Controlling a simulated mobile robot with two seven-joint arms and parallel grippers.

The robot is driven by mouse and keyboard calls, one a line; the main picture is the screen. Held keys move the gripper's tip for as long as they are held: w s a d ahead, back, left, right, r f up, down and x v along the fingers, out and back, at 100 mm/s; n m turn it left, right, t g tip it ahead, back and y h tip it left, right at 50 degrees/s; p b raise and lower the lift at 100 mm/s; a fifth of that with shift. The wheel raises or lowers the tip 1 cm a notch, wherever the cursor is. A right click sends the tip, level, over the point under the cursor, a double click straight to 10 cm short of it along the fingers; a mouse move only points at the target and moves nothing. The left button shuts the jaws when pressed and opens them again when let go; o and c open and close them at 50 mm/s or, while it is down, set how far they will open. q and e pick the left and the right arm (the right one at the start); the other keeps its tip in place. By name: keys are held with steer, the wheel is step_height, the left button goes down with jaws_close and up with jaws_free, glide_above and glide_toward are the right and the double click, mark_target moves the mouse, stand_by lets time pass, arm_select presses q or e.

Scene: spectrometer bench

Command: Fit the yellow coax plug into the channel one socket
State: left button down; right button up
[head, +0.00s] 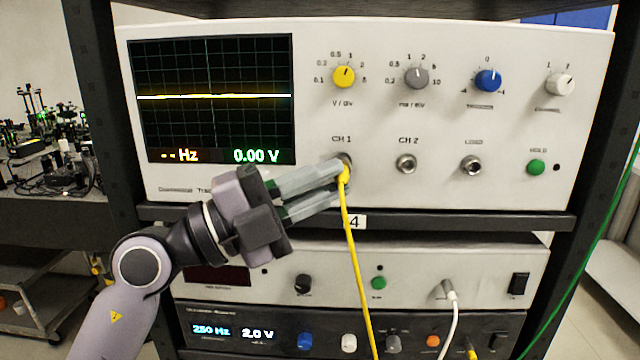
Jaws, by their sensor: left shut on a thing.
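My left gripper (340,179) is shut on the yellow coax plug (344,173), right at the CH 1 socket (345,159) on the oscilloscope's white front panel. The plug covers most of that socket; only its upper rim shows. I cannot tell whether the plug is seated in the socket or just in front of it. The yellow cable (357,270) hangs down from the plug past the lower instruments. My right gripper is not in view.
The CH 2 socket (406,163) and the LOAD socket (471,165) are empty to the right. A shelf edge (460,220) runs below the oscilloscope (560,120). A white cable (452,315) and a green cable (592,265) hang at the right. The screen (212,75) shows a flat line and 0.00 V.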

arm_select(q)
steer(key=shift+w+p, duration=0.1)
steer(key=shift+p, duration=0.4)
stand_by(0.7)
steer(key=c, duration=1)
jaws_free()
steer(key=shift+c, duration=0.2)
steer(key=b+v, duration=0.1)
steer(key=v, duration=0.6)
steer(key=shift+b, duration=0.35)
steer(key=shift+a+f, duration=0.1)
